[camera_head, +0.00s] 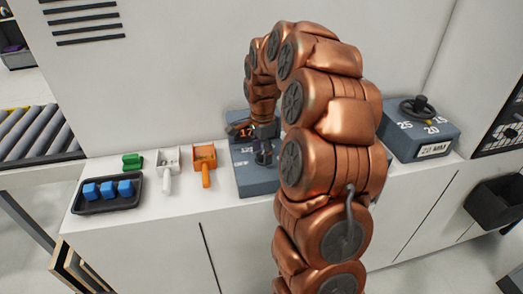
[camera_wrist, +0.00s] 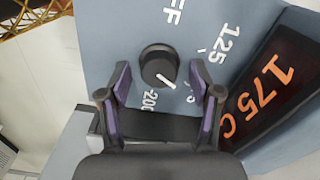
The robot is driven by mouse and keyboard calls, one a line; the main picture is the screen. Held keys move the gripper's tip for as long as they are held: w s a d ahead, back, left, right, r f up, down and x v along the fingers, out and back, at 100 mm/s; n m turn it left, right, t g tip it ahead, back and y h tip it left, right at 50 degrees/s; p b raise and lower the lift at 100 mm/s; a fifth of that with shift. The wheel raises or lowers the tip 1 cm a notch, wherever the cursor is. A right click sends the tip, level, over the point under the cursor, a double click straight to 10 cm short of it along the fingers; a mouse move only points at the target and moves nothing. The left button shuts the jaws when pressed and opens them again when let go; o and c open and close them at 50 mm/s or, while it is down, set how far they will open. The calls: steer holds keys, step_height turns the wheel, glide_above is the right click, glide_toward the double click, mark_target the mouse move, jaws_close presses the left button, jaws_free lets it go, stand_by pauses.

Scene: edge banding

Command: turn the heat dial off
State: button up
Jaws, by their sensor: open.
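The heat dial (camera_wrist: 157,63) is a round black knob with a white pointer line, on a blue-grey panel (camera_wrist: 108,18). In the wrist view the pointer aims down and right, toward a mark partly hidden by a finger, between 125 and 200. Part of the OFF label shows at the top. A dark display (camera_wrist: 268,92) on the right reads 175 C in orange. My gripper (camera_wrist: 160,75) is open, its purple-padded fingertips apart on either side of the knob's lower part. Contact cannot be told. In the head view, my gripper (camera_head: 264,152) is over the blue-grey unit (camera_head: 252,184), with the dial hidden.
On the white counter (camera_head: 140,225) stand a black tray (camera_head: 105,207) with blue blocks, a green piece (camera_head: 132,161), a white scoop-like tool (camera_head: 168,170) and an orange one (camera_head: 204,165). A box with a hand crank (camera_head: 420,125) stands on the right.

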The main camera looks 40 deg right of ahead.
steer(key=c, duration=1.1)
steer(key=shift+c, duration=0.2)
